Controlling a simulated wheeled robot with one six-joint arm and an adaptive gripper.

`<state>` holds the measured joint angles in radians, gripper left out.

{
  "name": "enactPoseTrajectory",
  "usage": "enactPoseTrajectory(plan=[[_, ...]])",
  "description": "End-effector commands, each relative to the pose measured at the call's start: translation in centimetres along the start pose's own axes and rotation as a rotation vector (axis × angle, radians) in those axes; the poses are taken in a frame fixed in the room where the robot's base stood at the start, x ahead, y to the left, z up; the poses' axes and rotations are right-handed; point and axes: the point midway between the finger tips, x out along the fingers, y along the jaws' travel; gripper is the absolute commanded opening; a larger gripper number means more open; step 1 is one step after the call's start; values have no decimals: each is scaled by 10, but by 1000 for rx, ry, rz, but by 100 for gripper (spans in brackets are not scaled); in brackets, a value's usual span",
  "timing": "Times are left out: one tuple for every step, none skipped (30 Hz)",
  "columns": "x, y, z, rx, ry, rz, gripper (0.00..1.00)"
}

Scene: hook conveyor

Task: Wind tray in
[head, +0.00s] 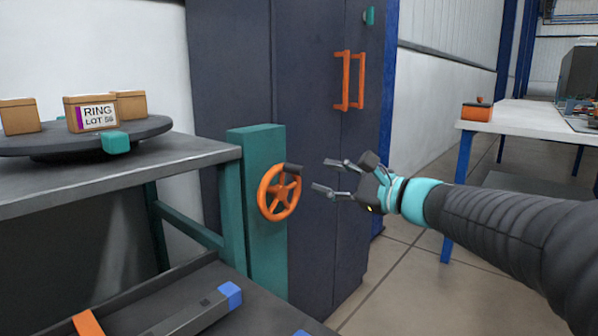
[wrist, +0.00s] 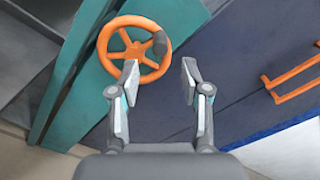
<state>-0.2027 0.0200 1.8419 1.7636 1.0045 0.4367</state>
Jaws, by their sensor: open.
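An orange handwheel (head: 279,192) with a dark crank knob (head: 293,169) at its upper right is mounted on a teal post (head: 258,235). The wheel also shows in the wrist view (wrist: 134,42), with its knob (wrist: 160,45) on the right side of the rim. My gripper (head: 325,175) is open and empty, just right of the wheel and apart from the knob in the head view. In the wrist view its fingers (wrist: 160,77) point at the wheel, the left finger overlapping the lower rim. A dark tray-like surface (head: 268,318) lies low in front; whether it is the tray I cannot tell.
A round turntable (head: 60,142) on the grey bench (head: 120,172) holds cardboard boxes, one labelled RING LOT (head: 92,112). A dark cabinet (head: 232,70) with orange handles (head: 342,80) stands behind. A white table (head: 530,118) with an orange box (head: 477,111) is at right.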

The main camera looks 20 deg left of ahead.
Motion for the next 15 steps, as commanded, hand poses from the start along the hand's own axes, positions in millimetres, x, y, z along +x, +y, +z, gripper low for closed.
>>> enactPoseTrajectory(plan=[[11,1,0,1,-2,3,47],[16,1,0,1,-3,3,47],[24,1,0,0,-2,2,47],[30,1,0,0,-2,2,47],[35,1,0,0,-2,3,47],[42,1,0,0,-1,3,47],[47,1,0,-1,-1,3,47],[53,1,0,-1,-2,3,47],[59,1,0,0,-1,3,47],[63,1,0,0,0,2,47],[67,1,0,-1,-1,2,47],[72,1,0,0,-1,2,47],[75,1,0,0,0,2,47],[78,1,0,0,0,1,47],[81,0,0,-1,0,1,47]])
